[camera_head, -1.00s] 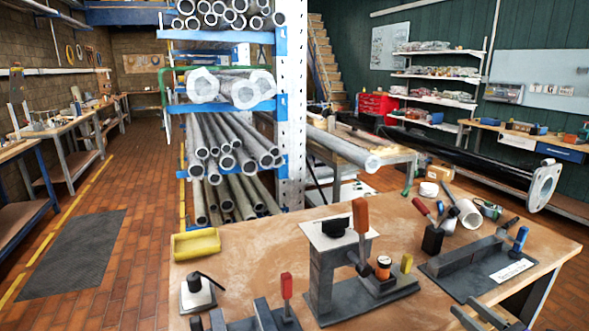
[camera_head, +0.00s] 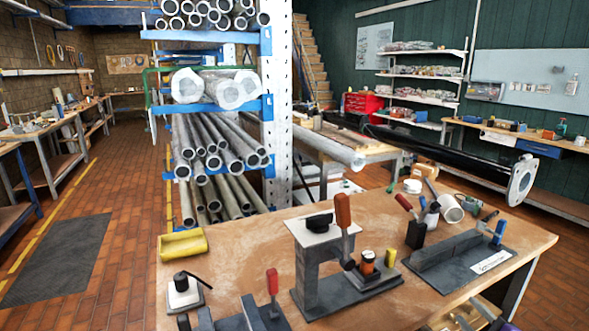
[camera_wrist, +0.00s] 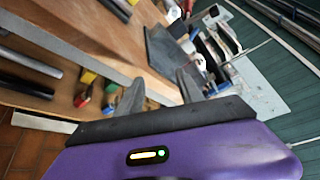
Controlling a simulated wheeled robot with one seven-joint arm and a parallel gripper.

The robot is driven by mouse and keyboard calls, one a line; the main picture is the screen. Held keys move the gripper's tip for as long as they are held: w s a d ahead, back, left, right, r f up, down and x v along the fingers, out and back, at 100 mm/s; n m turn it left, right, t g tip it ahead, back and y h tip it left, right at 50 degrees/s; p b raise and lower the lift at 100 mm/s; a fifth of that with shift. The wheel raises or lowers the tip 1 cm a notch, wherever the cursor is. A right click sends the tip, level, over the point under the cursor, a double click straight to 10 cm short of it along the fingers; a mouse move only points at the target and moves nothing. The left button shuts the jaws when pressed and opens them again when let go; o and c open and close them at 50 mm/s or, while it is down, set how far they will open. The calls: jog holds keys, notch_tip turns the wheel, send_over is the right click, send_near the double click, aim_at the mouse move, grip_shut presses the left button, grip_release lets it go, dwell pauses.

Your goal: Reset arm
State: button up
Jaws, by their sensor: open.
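My gripper (camera_wrist: 160,78) shows in the wrist view as two dark grey fingers set apart on a purple body, with nothing seen between them. It is tilted over the edge of a wooden bench. In the head view I cannot clearly make out my gripper. A long black mast (camera_head: 445,148) reaches in from the back on the right, ending in a pale grey flange (camera_head: 521,180) with holes, just past the workbench's far right side.
The wooden workbench (camera_head: 240,255) carries a grey fixture with an orange-red handle (camera_head: 343,225), a black fixture (camera_head: 455,260), a yellow block (camera_head: 183,244) and a tool holder (camera_head: 416,234). A pipe rack (camera_head: 278,120) stands behind.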

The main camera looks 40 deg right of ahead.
jog(key=w+a+r+n+t+y, duration=0.1)
jog(key=a+r+n+t, duration=0.1)
jog(key=a+n, duration=2.15)
jog(key=s+a+r+n+y, duration=0.1)
jog(key=s+a+n+y, duration=0.1)
jog(key=a, duration=0.6)
jog(key=s+a+r+n+y, duration=0.1)
jog(key=s+a+n+y, duration=0.2)
jog(key=a, duration=0.6)
jog(key=s+a+r+n+t+y, duration=0.1)
jog(key=s+a+r+n+y, duration=0.1)
jog(key=a, duration=0.6)
jog(key=s+n+y, duration=0.1)
jog(key=s+y, duration=0.1)
jog(key=shift+a+y, duration=0.3)
jog(key=shift+a, duration=0.05)
